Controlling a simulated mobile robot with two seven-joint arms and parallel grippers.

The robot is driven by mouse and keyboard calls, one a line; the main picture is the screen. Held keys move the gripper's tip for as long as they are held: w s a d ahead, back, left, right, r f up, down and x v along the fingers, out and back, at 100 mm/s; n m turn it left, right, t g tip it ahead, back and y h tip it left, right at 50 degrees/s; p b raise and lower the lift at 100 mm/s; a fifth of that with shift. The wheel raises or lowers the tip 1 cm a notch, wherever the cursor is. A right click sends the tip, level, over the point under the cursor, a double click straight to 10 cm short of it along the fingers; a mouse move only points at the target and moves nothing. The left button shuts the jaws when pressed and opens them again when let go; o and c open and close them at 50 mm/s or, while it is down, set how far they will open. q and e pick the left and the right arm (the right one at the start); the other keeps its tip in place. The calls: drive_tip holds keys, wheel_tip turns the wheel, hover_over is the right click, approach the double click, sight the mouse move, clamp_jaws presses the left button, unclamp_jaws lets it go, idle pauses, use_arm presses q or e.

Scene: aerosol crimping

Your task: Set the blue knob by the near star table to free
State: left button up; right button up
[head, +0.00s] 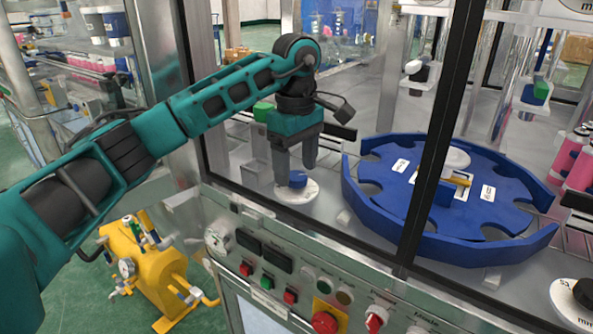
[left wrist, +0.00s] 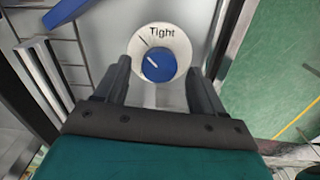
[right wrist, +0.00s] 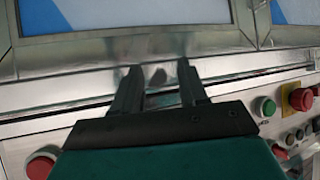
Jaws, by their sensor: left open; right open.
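The blue knob (head: 298,179) sits on a round white dial plate (head: 284,193) to the left of the blue star table (head: 375,203). In the left wrist view the knob (left wrist: 159,66) has a white pointer line aimed to the upper left, in line with a black mark on the dial; the word "Tight" is printed above the knob. My left gripper (head: 296,171) is open and points down over the knob, one finger on each side of it; I cannot tell whether either finger touches it. My right gripper (right wrist: 159,67) is open and empty before a metal panel edge, outside the head view.
A dark door post (head: 440,130) stands in front of the star table. The control panel (head: 300,275) with buttons, a red stop button (head: 325,322) and switches runs along the front. Another knob dial (head: 570,303) lies at the far right. A yellow machine (head: 150,270) stands lower left.

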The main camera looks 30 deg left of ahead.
use_arm(q)
drive_tip(key=shift+f, duration=0.65)
drive_tip(key=c, duration=1.1)
drive_tip(key=shift+o, duration=0.2)
